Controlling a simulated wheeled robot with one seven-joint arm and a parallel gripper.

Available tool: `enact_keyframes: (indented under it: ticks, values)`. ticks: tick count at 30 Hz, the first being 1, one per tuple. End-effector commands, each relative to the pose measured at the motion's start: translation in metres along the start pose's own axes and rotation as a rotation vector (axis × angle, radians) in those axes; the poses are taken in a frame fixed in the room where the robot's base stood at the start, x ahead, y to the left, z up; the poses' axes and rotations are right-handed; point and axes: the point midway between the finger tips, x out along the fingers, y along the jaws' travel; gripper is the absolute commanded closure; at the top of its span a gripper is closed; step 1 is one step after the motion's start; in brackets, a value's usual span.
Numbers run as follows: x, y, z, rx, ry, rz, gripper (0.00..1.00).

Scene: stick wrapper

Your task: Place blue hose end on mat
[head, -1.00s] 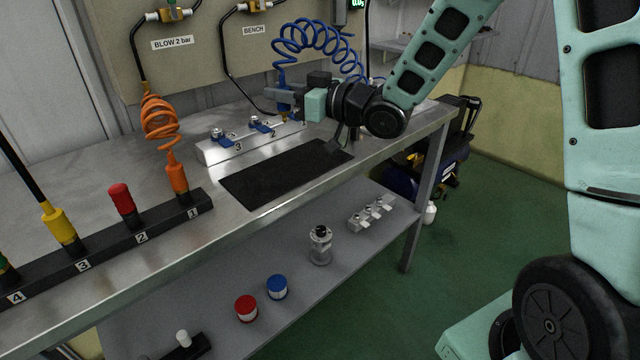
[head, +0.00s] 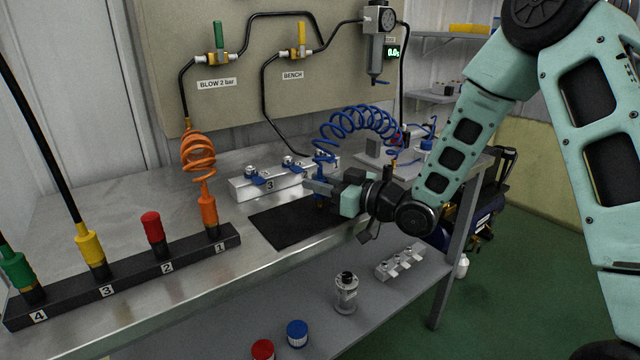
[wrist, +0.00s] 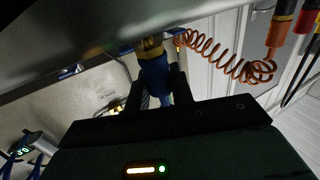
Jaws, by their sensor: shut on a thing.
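The blue coiled hose (head: 352,128) arches down from the back right to my gripper (head: 320,188). My gripper is shut on the blue hose end (wrist: 155,72), which sits between the two fingers in the wrist view with its brass fitting (wrist: 151,47) pointing away from the palm. In the head view the gripper is over the far right part of the black mat (head: 283,226), and the hose end is mostly hidden by the fingers. The brass tip is close to the surface; I cannot tell whether it touches.
A grey manifold with blue valves (head: 246,187) stands just behind the mat. The black numbered rack (head: 130,270) holds orange, red, yellow and green ends at left. The orange coil (head: 198,155) hangs above it. The front left of the mat is bare.

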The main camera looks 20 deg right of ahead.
Motion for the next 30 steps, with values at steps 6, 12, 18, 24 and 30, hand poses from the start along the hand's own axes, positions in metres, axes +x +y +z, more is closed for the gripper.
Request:
enact_keyframes:
  ticks: [6,12,18,24,30]
  values:
    - [0.000,0.000,0.003,0.000,0.000,0.000,1.00]
    - [0.000,0.000,0.003,0.000,0.000,0.000,0.55]
    - [0.000,0.000,0.002,0.000,0.000,0.000,0.55]
    - [-0.012,0.001,0.000,0.000,-0.003,0.002,0.55]
    - [-0.053,0.001,0.000,0.000,-0.003,0.004,0.55]
